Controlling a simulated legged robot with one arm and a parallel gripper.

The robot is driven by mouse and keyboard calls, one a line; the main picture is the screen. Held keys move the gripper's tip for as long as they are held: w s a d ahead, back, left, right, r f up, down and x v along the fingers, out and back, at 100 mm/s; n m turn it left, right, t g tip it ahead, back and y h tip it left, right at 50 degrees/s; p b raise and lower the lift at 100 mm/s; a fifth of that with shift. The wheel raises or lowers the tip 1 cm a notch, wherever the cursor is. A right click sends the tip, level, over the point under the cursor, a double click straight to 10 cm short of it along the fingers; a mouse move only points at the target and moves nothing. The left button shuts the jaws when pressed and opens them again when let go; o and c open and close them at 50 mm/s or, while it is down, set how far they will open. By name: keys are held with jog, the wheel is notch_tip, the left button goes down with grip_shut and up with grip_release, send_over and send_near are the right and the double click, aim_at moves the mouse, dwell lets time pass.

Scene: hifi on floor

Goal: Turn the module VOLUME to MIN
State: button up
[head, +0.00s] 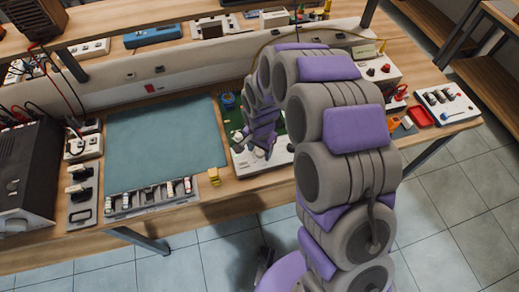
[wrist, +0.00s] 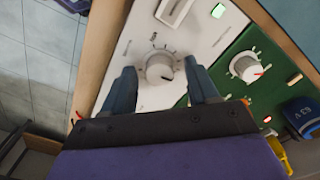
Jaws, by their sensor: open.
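The white module (head: 243,163) lies near the table's front edge in the head view, partly hidden by my arm. In the wrist view its panel (wrist: 205,45) carries a round light-grey knob (wrist: 160,66) with a dark pointer mark towards the lower right and scale ticks around it. The lettering is too small to read. My gripper (wrist: 161,68) is open, one finger on each side of the knob. Small gaps seem to show, but I cannot tell whether either finger touches it.
A green board (wrist: 265,80) with another knob (wrist: 245,66) adjoins the white panel. A blue component (wrist: 302,115) sits on the board. In the head view a teal mat (head: 165,140) lies left of the module, and a small yellow object (head: 214,177) stands near the front edge.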

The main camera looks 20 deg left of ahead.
jog(key=shift+c, duration=0.4)
jog(key=c, duration=1)
jog(key=shift+o, duration=0.2)
